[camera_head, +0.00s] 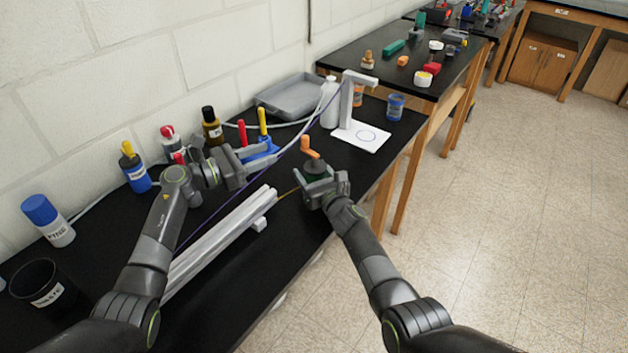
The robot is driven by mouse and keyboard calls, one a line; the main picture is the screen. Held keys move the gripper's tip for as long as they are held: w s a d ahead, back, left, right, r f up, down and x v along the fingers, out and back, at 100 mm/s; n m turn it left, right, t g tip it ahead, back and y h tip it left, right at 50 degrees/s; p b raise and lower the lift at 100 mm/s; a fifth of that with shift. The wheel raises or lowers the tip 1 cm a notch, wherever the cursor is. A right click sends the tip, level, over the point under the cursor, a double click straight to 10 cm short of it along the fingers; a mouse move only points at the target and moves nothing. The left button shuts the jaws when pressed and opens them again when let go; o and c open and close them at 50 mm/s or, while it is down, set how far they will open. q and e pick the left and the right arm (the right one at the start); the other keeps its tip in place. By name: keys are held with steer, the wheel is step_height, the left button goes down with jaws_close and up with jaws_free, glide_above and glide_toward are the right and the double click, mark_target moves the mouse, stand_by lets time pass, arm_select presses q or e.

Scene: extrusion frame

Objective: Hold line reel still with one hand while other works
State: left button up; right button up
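The line reel (316,168) is a dark green spool with an orange crank handle (308,146) on top, standing on the black bench right of centre. My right gripper (321,183) has its fingers on either side of the reel's body and appears closed on it; the fingers hide its lower part. My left gripper (268,154) is over the bench to the left of the reel, pointing right, with a gap between its fingers and nothing seen in it. A thin yellow line (288,193) runs from near the reel toward the grey extrusion (222,238).
A white stand (346,105) with a white base, a blue cup (395,106) and a grey tray (291,96) stand at the back. Blue (136,172) and dark (212,130) bottles line the wall side. A black cup (43,285) is front left. The bench edge is close to my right arm.

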steer(key=o, duration=0.3)
steer(key=shift+v, duration=5.8)
steer(key=shift+s+d, duration=0.1)
steer(key=shift+s, duration=0.1)
